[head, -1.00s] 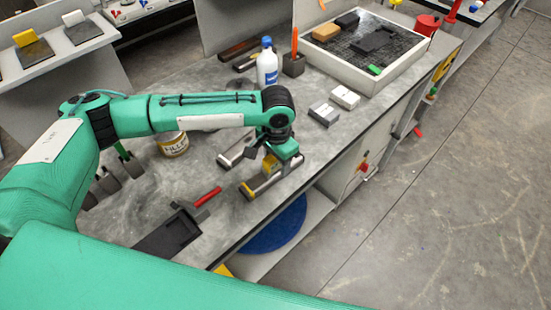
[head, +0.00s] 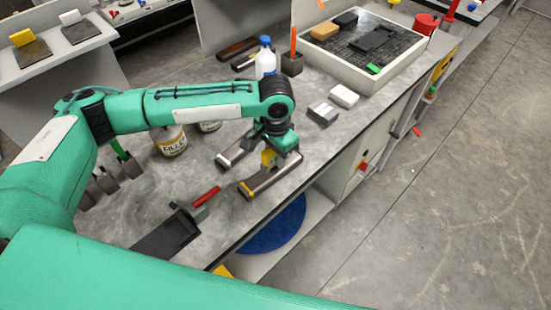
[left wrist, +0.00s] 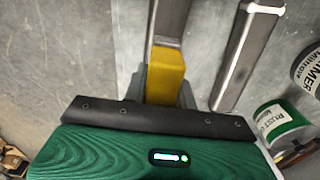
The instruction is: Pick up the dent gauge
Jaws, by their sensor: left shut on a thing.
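The dent gauge, a grey metal bar (head: 276,176) with yellow parts, shows under my left gripper (head: 270,153) near the bench's front edge. The gripper is shut on it. In the left wrist view its yellow block (left wrist: 165,72) sits at the fingers, with the grey bar running on to the top edge. The fingers partly hide it. I cannot tell how far it is clear of the bench. A second grey bar (head: 234,154) lies beside it on the side toward the cans; it also shows in the left wrist view (left wrist: 244,55). My right gripper is out of view.
A can (head: 171,141) stands left of the gripper. A white bottle (head: 265,62) stands behind the arm. Grey and white blocks (head: 323,113) lie to the right, before a white-rimmed tray (head: 369,87). A red-handled tool (head: 206,197) and a dark tray (head: 168,233) are at the front left.

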